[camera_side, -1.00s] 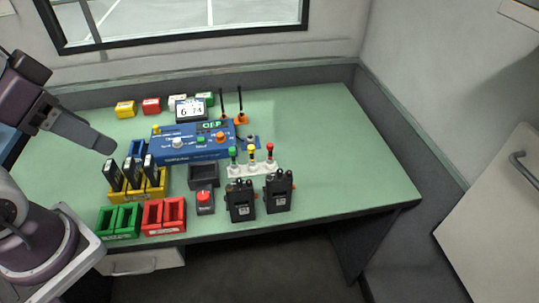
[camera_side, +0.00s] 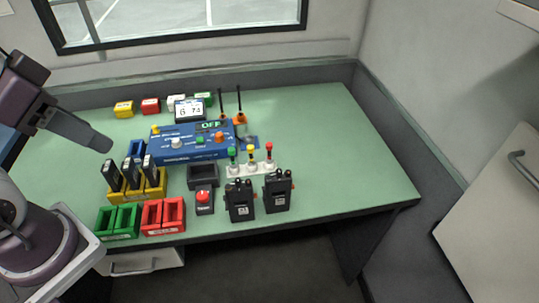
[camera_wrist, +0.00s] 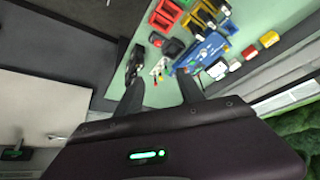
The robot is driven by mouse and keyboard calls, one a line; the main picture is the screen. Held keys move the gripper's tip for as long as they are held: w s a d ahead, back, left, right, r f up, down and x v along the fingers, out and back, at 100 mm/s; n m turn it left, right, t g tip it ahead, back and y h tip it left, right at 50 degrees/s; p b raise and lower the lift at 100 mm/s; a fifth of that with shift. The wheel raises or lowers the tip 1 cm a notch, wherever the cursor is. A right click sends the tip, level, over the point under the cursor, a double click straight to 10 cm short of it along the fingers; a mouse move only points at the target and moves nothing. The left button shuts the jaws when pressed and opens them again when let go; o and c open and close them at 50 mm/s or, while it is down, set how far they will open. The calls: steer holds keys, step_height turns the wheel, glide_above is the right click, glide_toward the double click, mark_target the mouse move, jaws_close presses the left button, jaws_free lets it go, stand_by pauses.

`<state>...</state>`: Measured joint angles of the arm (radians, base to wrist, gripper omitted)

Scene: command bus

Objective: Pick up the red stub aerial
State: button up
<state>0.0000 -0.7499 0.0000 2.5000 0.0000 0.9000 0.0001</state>
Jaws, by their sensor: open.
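The red stub aerial (camera_side: 269,151) stands upright at the right end of a small white rack (camera_side: 252,169), beside a yellow-topped aerial (camera_side: 251,156) and a green-topped one (camera_side: 232,156). My gripper (camera_wrist: 162,88) is open and empty in the wrist view, with its two dark fingers apart. In the side view my arm hangs over the left of the table, far from the rack; the fingers are hard to make out there. The rack also shows small in the wrist view (camera_wrist: 158,68), beyond the fingers.
Two black radios (camera_side: 240,200) (camera_side: 277,190) stand just in front of the rack. A blue console (camera_side: 190,148) lies behind and left of it, with two tall black antennas (camera_side: 240,103) behind. A red-button box (camera_side: 204,200) and coloured bins (camera_side: 118,221) stand left. The table's right side is clear.

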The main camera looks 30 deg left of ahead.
steer(key=m+g, duration=0.5)
steer(key=m, duration=1.2)
glide_above(269, 149)
steer(key=f, duration=1.9)
steer(key=shift+w+a+f, duration=0.2)
steer(key=shift+w+a, duration=0.15)
steer(key=shift+w, duration=0.05)
steer(key=f, duration=0.2)
steer(key=f+m, duration=0.1)
steer(key=shift+w+d+f+g, duration=0.25)
steer(key=shift+w+f+g, duration=0.05)
steer(key=shift+w+f, duration=0.1)
steer(key=f, duration=0.7)
steer(key=shift+s+a, duration=0.15)
steer(key=shift+s, duration=0.25)
jaws_close()
